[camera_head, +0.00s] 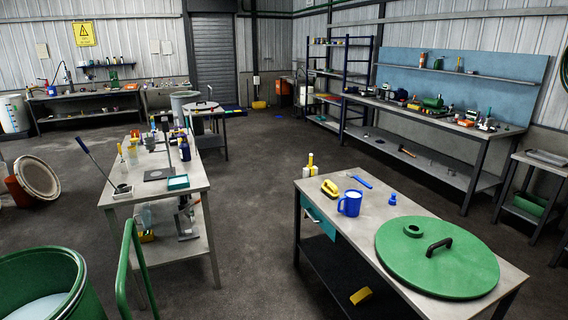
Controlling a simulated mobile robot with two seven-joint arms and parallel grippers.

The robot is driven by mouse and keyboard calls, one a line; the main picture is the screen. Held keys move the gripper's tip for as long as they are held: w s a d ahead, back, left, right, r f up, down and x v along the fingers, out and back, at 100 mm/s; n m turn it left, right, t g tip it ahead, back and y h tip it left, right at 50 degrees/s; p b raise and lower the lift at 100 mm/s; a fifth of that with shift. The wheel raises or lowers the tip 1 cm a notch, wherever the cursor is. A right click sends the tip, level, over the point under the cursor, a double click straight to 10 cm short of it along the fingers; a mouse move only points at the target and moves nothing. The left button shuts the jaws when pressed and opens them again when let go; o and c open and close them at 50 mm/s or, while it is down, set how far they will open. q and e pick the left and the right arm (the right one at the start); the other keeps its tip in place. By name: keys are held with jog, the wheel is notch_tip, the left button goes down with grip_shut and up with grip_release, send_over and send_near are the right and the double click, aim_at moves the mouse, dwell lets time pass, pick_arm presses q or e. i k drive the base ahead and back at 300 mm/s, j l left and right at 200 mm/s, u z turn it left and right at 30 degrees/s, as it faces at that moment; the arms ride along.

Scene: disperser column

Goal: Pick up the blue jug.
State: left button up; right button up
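The blue jug (350,203) stands upright on the near right workbench (378,228), toward its left edge. Neither of my grippers is in view.
A large green lid (437,262) with a black handle covers the bench's right part. A green drum (50,285) with pale contents and a green rail (130,262) are at lower left. A cluttered bench (150,190) stands left of centre. Open floor (255,225) lies between the benches.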

aim_at(349, 204)
jog(key=i, duration=1.65)
